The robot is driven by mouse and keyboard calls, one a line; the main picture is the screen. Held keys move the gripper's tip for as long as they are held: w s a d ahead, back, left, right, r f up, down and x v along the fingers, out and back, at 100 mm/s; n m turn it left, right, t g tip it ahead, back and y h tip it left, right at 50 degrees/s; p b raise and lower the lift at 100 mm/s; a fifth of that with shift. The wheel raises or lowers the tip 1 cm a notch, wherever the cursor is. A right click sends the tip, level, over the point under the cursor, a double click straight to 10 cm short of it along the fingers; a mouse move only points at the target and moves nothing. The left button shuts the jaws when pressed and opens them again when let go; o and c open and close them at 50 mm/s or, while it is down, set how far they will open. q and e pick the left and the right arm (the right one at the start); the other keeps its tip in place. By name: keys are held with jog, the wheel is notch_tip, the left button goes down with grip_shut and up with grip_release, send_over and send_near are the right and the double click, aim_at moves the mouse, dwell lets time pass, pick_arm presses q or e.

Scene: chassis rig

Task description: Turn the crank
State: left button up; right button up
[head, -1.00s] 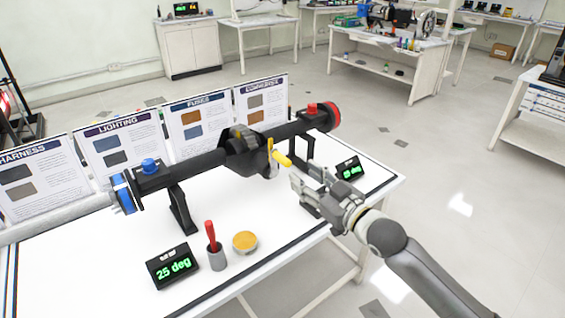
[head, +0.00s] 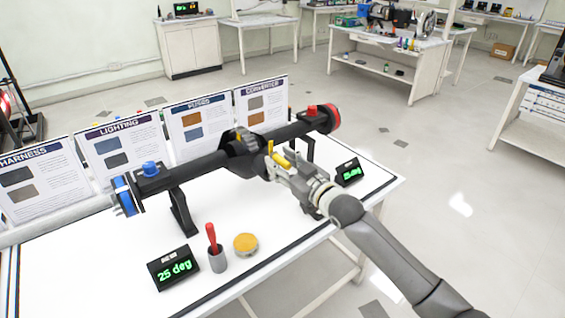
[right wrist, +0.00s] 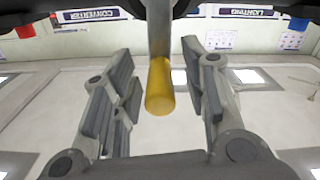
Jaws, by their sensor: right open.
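The crank has a yellow handle (head: 283,160) at the middle of a dark axle housing (head: 215,165) on the white table. The handle also shows in the right wrist view (right wrist: 160,88), end-on, with a grey crank arm behind it. My right gripper (head: 278,169) is open at the crank, coming from the right. In the right wrist view its fingers stand on either side of the handle, with gaps on both sides. In the head view the gripper partly hides the crank. My left gripper is not in view.
A smaller display (head: 349,172) stands at right. Several posters line the back.

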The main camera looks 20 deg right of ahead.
jog(key=shift+c, duration=0.3)
grip_shut()
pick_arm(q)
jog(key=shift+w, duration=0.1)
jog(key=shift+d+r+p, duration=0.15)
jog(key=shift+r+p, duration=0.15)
pick_arm(e)
jog(key=shift+d+m, duration=0.2)
jog(key=shift+m, duration=0.2)
jog(key=shift+w+d+m+p, duration=0.15)
jog(key=shift+d+m+p, duration=0.15)
jog(key=shift+m, duration=0.1)
pick_arm(q)
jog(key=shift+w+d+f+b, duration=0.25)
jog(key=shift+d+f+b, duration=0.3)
jog(key=shift+b, duration=0.35)
pick_arm(e)
jog(key=shift+w+d+f+m, duration=0.25)
jog(key=shift+d+f+m, duration=0.35)
jog(key=shift+m, duration=0.95)
jog(key=shift+w+d+f+m, duration=0.25)
jog(key=shift+d+f+m, duration=0.35)
jog(key=shift+m, duration=1)
jog(key=shift+w+d+f+m, duration=0.3)
jog(key=shift+d+m, duration=0.45)
jog(key=shift+m, duration=0.8)
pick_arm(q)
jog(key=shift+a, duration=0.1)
pick_arm(e)
jog(key=shift+f, duration=0.1)
